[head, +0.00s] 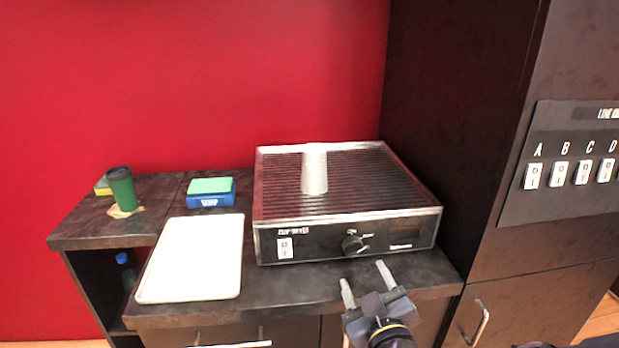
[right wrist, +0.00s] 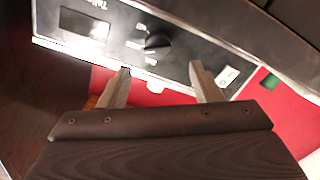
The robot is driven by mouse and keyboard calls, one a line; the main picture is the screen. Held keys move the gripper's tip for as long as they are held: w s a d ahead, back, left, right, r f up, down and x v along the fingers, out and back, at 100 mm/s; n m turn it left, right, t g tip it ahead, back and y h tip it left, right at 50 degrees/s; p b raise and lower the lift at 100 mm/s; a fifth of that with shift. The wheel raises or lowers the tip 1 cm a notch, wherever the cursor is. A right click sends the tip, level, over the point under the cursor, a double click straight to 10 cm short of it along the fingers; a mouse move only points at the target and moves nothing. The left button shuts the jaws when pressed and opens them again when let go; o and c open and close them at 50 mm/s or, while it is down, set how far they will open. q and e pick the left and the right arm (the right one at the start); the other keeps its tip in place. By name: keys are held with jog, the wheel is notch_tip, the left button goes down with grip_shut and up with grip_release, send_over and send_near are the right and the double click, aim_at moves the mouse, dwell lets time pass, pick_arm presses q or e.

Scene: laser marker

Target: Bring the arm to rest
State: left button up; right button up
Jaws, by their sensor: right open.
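My right gripper (head: 364,279) is open and empty in the head view, low in front of the cup dryer (head: 275,246) at the counter's front edge. In the right wrist view its two fingers (right wrist: 160,85) stand apart with nothing between them, and the dryer's front panel with its knob (right wrist: 157,43) shows beyond them. The dark knob (head: 354,243) also shows in the head view, above and apart from the fingertips. My left gripper is not in view.
A white tray (head: 195,258) lies left of the dryer. A green sponge on a blue holder (head: 211,193) and a green cup (head: 121,188) stand behind it. A dark cabinet (head: 455,130) with a switch panel (head: 560,150) rises at right. The dark counter (head: 260,295) is bare in front.

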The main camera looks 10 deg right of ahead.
jog(key=s+d+r+m+g+y+p, duration=0.1)
jog(key=s+d+m+g+p, duration=0.2)
jog(key=s+g, duration=0.3)
jog(key=s+d+r+m+g+y+p, duration=0.1)
jog(key=s+m+g+p, duration=0.4)
jog(key=s, duration=0.9)
jog(key=shift+d+r+g+y, duration=0.25)
jog(key=shift+d+g+y, duration=0.2)
jog(key=shift+d, duration=0.45)
jog(key=shift+s, duration=0.1)
